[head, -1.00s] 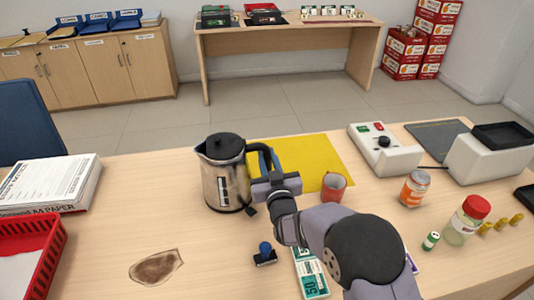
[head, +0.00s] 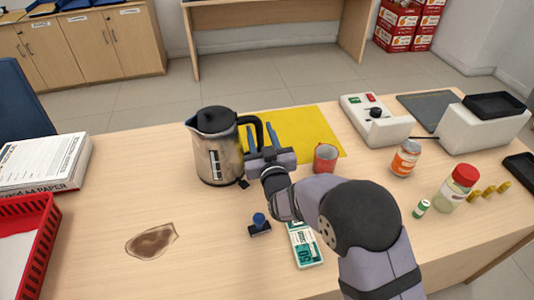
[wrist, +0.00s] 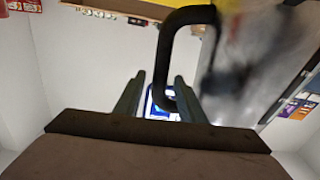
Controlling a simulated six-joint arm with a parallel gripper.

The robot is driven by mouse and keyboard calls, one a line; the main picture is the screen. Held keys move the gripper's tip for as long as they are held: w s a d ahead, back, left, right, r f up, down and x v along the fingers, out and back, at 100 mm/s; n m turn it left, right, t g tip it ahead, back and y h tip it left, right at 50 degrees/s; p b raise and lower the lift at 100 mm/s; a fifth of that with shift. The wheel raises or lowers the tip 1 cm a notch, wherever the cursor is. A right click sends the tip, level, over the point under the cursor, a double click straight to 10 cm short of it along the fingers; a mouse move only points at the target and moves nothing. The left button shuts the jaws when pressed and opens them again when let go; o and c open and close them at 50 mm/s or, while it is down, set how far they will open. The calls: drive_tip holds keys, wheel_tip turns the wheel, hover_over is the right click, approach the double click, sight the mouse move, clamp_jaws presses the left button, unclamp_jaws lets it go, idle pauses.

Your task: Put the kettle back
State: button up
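The steel kettle (head: 208,160) with a black lid stands upright on the counter, left of the yellow mat (head: 315,130). Its black handle faces right, toward my gripper. My gripper (head: 261,138) is at the handle, its two fingers apart. In the wrist view the kettle body (wrist: 250,75) is blurred at the right. The handle (wrist: 165,50) curves down between the fingers of my gripper (wrist: 160,92), with gaps visible beside it. I cannot tell whether a finger touches it. A small black piece shows at the kettle's lower right; no separate base is clearly visible.
A red mug (head: 325,158) stands close right of my gripper. A can (head: 405,158), a jar (head: 458,190) and a white device (head: 378,125) stand right.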

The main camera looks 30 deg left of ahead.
drive_tip(key=b+v, duration=0.1)
drive_tip(key=v, duration=0.9)
drive_tip(key=shift+s+d, duration=0.2)
drive_tip(key=shift+r, duration=0.1)
